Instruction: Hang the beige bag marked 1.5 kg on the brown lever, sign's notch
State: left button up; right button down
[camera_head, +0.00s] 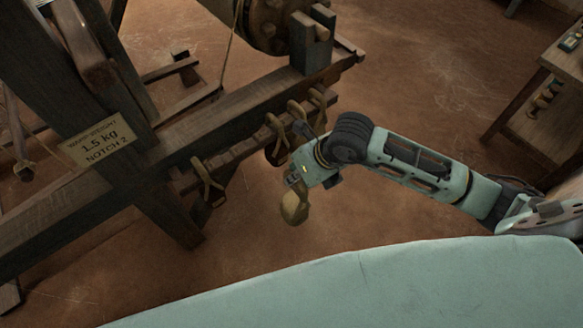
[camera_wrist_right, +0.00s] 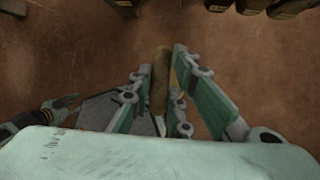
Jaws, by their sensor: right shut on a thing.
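My right gripper (camera_head: 295,186) is shut on a beige bag (camera_head: 295,207), which hangs below it in front of the loom. In the right wrist view the bag (camera_wrist_right: 160,82) is a narrow tan shape between the two fingers (camera_wrist_right: 160,95). No mark on the bag can be read. The sign (camera_head: 97,143) on the loom frame reads 1.5 kg, notch 2. I cannot tell which dark wooden bar is the brown lever, and no notches are clear. A small teal and dark part (camera_wrist_right: 60,106) at the wrist view's left may be my left gripper.
A wooden rail (camera_head: 240,150) along the loom carries several tan straps (camera_head: 207,182). Dark hanging shapes (camera_wrist_right: 285,8) show at the wrist view's top. A wooden table (camera_head: 530,105) stands at the right. The brown floor (camera_head: 410,95) between it and the loom is clear.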

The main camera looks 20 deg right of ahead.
jog(key=s+d+r, duration=0.1)
jog(key=s+d, duration=0.1)
jog(key=s, duration=0.5)
jog(key=shift+d, duration=0.2)
dwell(0.4)
dwell(0.7)
